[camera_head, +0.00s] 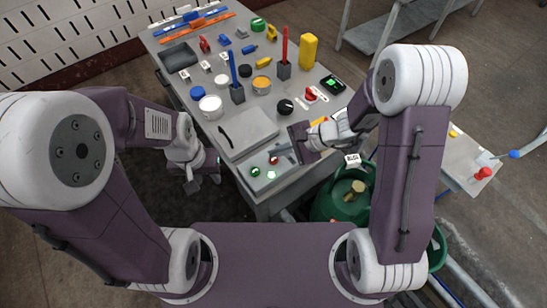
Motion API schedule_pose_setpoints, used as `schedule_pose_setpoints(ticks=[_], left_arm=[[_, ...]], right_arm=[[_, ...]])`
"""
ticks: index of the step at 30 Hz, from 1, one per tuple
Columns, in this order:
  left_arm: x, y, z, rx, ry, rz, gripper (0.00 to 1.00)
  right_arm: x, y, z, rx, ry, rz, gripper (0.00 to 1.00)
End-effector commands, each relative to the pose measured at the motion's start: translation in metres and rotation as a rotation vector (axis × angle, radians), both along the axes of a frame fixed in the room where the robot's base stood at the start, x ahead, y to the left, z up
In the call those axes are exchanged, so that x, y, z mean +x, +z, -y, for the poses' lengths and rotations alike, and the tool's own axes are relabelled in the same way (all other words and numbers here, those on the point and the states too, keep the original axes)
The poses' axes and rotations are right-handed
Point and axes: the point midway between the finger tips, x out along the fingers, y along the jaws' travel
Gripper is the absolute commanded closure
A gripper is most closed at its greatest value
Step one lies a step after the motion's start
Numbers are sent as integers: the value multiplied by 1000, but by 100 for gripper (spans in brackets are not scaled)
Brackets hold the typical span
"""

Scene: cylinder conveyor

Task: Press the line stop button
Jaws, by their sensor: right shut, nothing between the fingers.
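A small control panel (264,183) sits at the table's near edge, with a red button (274,160), a green button (255,171) and a lit pale green spot (271,174). Which button is the line stop is not readable. My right gripper (277,153) is shut and empty, its tip pointing left right by the red button; whether it touches cannot be told. My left gripper (201,181) hangs off the table's left side, away from the panel; its fingers are too small to judge.
The grey table (249,201) holds a flat grey plate (247,131), paint cans, a red knob (311,94), a black knob (285,106) and small tools. A side table has another red button (484,173).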

Motion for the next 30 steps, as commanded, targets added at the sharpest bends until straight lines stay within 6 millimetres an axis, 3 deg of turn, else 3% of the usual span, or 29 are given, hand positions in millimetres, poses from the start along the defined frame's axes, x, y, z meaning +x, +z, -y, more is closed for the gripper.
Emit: schedule_pose_setpoints(ticks=[30], left_arm=[[0,-13,0,0,0,0,64]], right_arm=[[0,-9,0,0,0,0,100]])
